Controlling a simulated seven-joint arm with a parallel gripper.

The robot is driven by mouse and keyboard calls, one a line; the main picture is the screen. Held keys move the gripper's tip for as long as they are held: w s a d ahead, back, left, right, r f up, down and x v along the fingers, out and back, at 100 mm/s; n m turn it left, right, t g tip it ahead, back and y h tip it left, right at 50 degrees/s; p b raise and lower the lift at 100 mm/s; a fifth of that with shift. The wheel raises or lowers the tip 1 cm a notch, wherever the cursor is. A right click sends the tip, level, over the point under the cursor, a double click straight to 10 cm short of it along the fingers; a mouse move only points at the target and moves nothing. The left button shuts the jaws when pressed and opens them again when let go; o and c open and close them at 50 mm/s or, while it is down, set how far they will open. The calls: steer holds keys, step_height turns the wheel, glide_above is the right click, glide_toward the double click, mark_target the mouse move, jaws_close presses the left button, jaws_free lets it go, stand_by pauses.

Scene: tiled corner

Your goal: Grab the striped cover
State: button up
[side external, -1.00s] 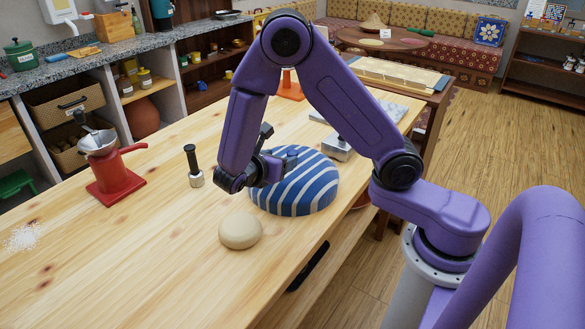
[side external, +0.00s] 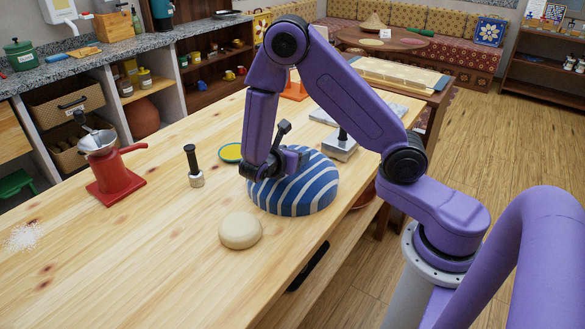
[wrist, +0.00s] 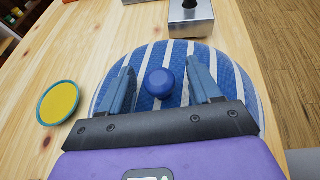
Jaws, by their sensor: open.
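The striped cover (side external: 308,188) is a blue and white dome standing on the wooden table, beside the ball of dough. In the wrist view the striped cover (wrist: 232,78) fills the middle, with a round blue knob (wrist: 159,82) on its top. My gripper (side external: 292,160) is over the top of the cover. In the wrist view my open gripper (wrist: 162,80) has one finger on each side of the knob, with gaps between the fingers and the knob. Whether the fingertips touch the dome I cannot tell. The arm hides part of the cover's left side in the side view.
A dough ball (side external: 240,230) sits in front of the cover. A yellow disc with a green rim (side external: 230,153), a black-handled tamper (side external: 194,167) and a red grinder (side external: 113,168) stand to the left. A metal block (side external: 341,147) is behind. The table's front left is mostly clear.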

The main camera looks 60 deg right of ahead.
jaws_close()
steer(key=shift+r, duration=0.15)
